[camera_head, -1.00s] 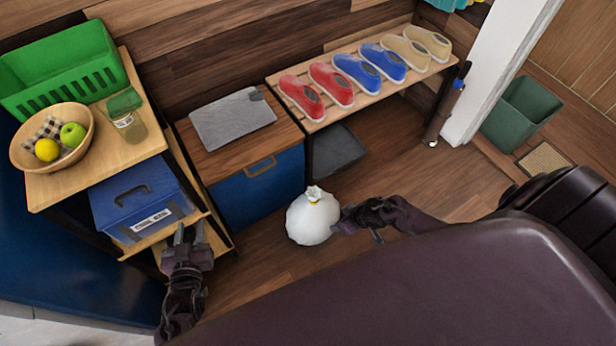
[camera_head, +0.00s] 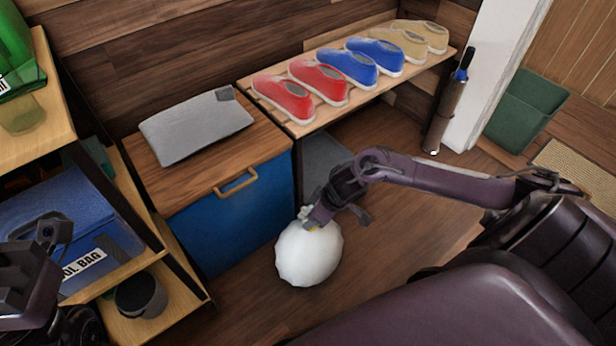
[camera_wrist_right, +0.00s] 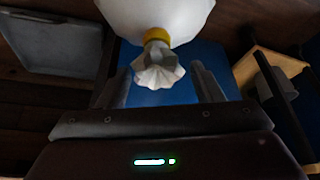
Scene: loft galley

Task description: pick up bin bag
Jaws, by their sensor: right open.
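The bin bag (camera_head: 309,255) is a round white bag standing on the wooden floor in front of the blue cabinet. In the right wrist view, the bag (camera_wrist_right: 152,18) shows a yellow tie and a gathered white neck. My right gripper (camera_head: 311,218) is at the top of the bag in the head view. In the right wrist view, my right gripper (camera_wrist_right: 165,84) is open, with its two fingers on either side of the neck and gaps to both. My left gripper (camera_head: 45,245) is at the left edge by the shelf; its fingers are not clear enough to judge.
A blue cabinet (camera_head: 240,210) with a grey folded cloth (camera_head: 196,124) on top stands behind the bag. A shoe bench (camera_head: 375,88) holds several shoes. At left, a shelf holds a blue tool bag (camera_head: 75,225) and a dark cup (camera_head: 140,295).

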